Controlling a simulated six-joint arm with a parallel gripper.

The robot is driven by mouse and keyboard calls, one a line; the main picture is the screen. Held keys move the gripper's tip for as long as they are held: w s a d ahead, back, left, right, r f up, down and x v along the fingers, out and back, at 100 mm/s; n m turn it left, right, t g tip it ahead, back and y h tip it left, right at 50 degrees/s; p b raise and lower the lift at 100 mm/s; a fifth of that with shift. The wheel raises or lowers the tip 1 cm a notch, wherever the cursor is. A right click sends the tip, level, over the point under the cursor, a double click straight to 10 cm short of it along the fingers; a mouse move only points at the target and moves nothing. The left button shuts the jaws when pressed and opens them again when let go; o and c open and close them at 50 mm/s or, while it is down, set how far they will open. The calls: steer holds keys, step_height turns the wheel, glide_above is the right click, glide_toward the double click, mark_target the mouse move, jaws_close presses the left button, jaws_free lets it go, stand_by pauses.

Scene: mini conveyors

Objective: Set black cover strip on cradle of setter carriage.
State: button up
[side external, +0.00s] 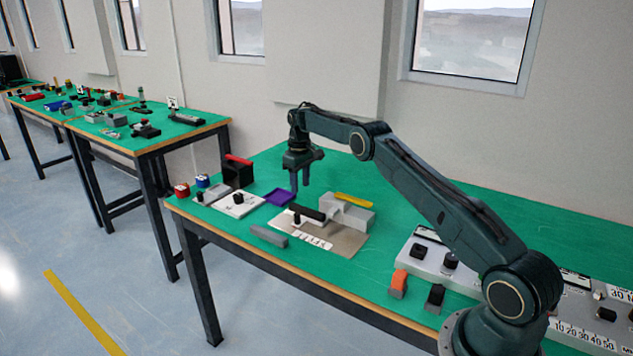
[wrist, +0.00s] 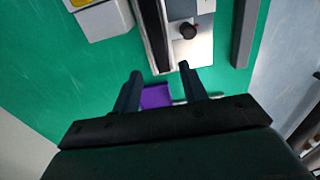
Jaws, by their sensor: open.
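A long black bar, which looks like the black cover strip (side external: 309,213), lies at the grey-beige setter plate (side external: 345,241); in the wrist view a dark strip (wrist: 154,35) runs up from near the fingertips. Whether it rests in a cradle cannot be told. A small black knob (wrist: 188,30) stands beside it in the wrist view. A light grey block (side external: 350,216) with a yellow bar (side external: 354,200) on it stands on the plate's far side. My gripper (side external: 300,188) is open and empty, pointing down above the table behind the strip; its fingers also show in the wrist view (wrist: 160,70).
A purple tray (side external: 279,197) lies left of the plate, and below the fingers in the wrist view (wrist: 157,97). A grey bar (side external: 269,236) lies near the front edge. A white plate (side external: 238,206) and a black box with a red bar (side external: 238,174) stand further left.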

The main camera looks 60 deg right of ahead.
steer(key=shift+r, duration=2.15)
steer(key=shift+r, duration=0.1)
